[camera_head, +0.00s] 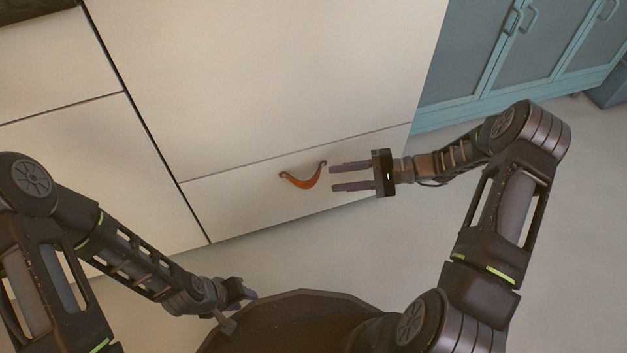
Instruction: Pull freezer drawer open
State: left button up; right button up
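The freezer drawer (240,205) is the low cream front panel at the bottom of the tall cream unit, and it looks closed. Its handle is a curved brown-orange leather pull (303,181) fixed at both ends. My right gripper (332,178) is just to the right of the pull, its two parallel fingers apart and pointing left towards it. Nothing shows between the fingers, and they look clear of the pull. My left gripper (246,308) is low in the view, well below the drawer, beside my dark round base. Its fingers are partly hidden and their opening is unclear.
A large cream panel (270,80) is above the drawer, with more cream panels (90,170) to the left. Blue-green cabinets (540,55) with loop handles stand at upper right, beside a dark box (608,92). Pale floor (390,245) in front of the drawer is clear.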

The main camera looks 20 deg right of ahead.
aim_at(314, 182)
jog(key=b+x, duration=0.2)
jog(key=x, duration=0.4)
jog(key=shift+w+a+f, duration=0.1)
jog(key=shift+a+f, duration=0.1)
jog(key=shift+a, duration=0.15)
jog(key=shift+w+a, duration=0.15)
jog(key=shift+a, duration=0.25)
grip_shut()
jog(key=shift+d+f, duration=0.1)
jog(key=shift+f, duration=0.1)
dwell(0.5)
